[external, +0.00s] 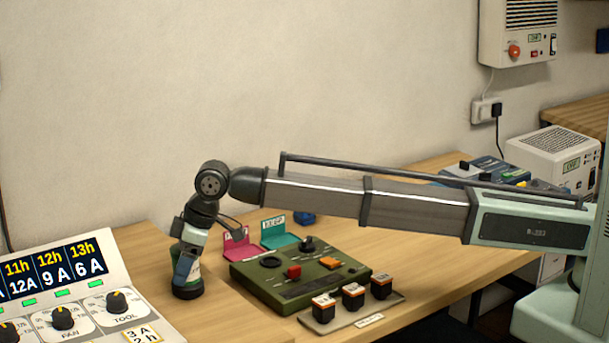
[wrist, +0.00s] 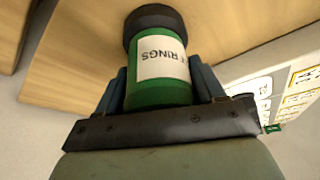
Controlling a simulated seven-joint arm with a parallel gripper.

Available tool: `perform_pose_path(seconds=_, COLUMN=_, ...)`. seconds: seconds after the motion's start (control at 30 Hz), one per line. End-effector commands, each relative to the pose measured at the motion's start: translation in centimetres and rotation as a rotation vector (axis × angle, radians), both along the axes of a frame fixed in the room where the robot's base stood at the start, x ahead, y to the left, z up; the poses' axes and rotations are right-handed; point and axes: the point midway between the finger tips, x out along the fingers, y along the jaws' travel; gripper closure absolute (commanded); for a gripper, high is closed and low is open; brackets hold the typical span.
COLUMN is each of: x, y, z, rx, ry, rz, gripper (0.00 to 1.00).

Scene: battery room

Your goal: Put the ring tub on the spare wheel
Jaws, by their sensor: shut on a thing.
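The ring tub (wrist: 160,92) is a green cylinder with a white label reading RINGS, upside down in the wrist view. My gripper (wrist: 163,84) is shut on it, with a blue-grey finger on each side. In the external view the tub (external: 195,270) is upright below my gripper (external: 187,266), partly hidden by the fingers. A black round piece (external: 188,291), wider than the tub, is directly at its lower end, low at the wooden bench. It looks like the spare wheel, but I cannot tell for sure whether it is separate from the tub.
A green control box (external: 300,275) with knobs stands just right of my gripper. Several small black blocks (external: 353,296) sit on a plate in front of it. Pink (external: 240,245) and teal (external: 280,230) holders stand behind. A white panel with dials (external: 70,300) is at left.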

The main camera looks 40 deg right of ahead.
Motion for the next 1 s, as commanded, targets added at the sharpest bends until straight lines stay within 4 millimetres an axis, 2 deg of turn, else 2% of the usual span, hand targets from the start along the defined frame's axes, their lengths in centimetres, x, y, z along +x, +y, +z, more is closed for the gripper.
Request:
perform_pose_path(seconds=0.07, x=0.0, y=0.0, z=-0.2, rx=0.0, ry=0.0, rz=0.0, gripper=0.63)
perform_pose_path(seconds=0.1, x=0.0, y=0.0, z=-0.2, rx=0.0, ry=0.0, rz=0.0, gripper=0.3)
perform_pose_path(seconds=0.33, x=0.0, y=0.0, z=-0.2, rx=0.0, ry=0.0, rz=0.0, gripper=0.08)
perform_pose_path(seconds=0.6, x=0.0, y=0.0, z=-0.1, rx=0.0, ry=0.0, rz=0.0, gripper=0.06)
perform_pose_path(seconds=0.73, x=-0.1, y=-0.2, z=0.6, rx=0.0, ry=0.0, rz=0.0, gripper=0.06)
perform_pose_path(seconds=1.0, x=-0.9, y=-1.7, z=4.7, rx=0.002, ry=-0.002, rz=0.0, gripper=0.06)
